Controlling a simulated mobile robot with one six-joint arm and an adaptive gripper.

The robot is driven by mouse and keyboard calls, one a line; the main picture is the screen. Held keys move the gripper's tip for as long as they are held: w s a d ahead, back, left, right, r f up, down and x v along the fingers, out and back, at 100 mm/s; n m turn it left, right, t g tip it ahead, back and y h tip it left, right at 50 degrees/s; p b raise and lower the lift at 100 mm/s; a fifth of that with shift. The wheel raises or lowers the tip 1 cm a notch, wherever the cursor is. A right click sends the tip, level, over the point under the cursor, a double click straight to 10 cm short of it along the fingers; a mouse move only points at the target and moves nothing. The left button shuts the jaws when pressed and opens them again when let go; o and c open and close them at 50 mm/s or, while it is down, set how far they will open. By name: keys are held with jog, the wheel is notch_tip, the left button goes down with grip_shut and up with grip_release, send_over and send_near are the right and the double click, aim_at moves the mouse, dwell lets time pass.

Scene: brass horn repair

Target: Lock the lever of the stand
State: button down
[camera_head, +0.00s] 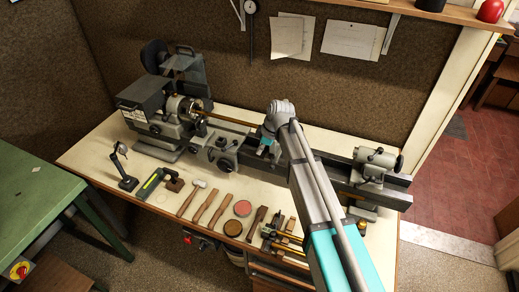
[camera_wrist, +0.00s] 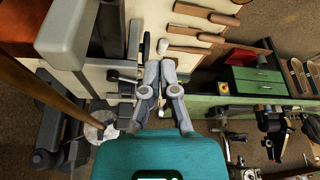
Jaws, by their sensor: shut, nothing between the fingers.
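My gripper (camera_head: 268,151) is above the lathe bed in the head view, right of the carriage. In the wrist view my gripper (camera_wrist: 159,68) points away from the camera; its two grey fingers are together with nothing held. A small dark stand (camera_head: 127,183) with a jointed arm and a round head stands on the left front of the workbench, well left of my gripper. It may be the task's stand. Its lever is too small to make out, and I cannot tell whether it is locked. I cannot identify the stand in the wrist view.
The lathe (camera_head: 225,152) fills the back of the workbench (camera_head: 85,160), with a long brass tube (camera_head: 230,124) in its chuck. Mallets, tins (camera_head: 242,208) and wooden-handled tools lie along the front. A green table (camera_head: 35,195) is at left.

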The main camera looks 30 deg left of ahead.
jog(key=shift+p+v, duration=2.2)
jog(key=shift+v, duration=0.4)
jog(key=shift+d, duration=0.1)
jog(key=d+f+m+t+h+b, duration=0.1)
jog(key=d+f+m+b, duration=0.3)
jog(key=d, duration=0.9)
jog(key=w+d+f+m+h+b, duration=0.1)
jog(key=d+f+m+b, duration=0.15)
jog(key=d+m, duration=0.8)
jog(key=d+f+m+t+b, duration=0.1)
jog(key=d+f+b, duration=0.25)
jog(key=d, duration=1.35)
jog(key=s+d+f+m+b, duration=0.1)
jog(key=s+d+m, duration=0.2)
jog(key=d, duration=0.3)
jog(key=s+d+f+m+h+b, duration=0.1)
jog(key=s+d+f+m, duration=0.1)
jog(key=d+m, duration=0.2)
jog(key=d, duration=0.3)
jog(key=shift+s+d+f+h, duration=0.2)
jog(key=shift+s+d+h, duration=0.1)
jog(key=shift+s, duration=0.1)
jog(key=c, duration=1.3)
grip_release()
jog(key=shift+a, duration=0.1)
jog(key=shift+c, duration=0.2)
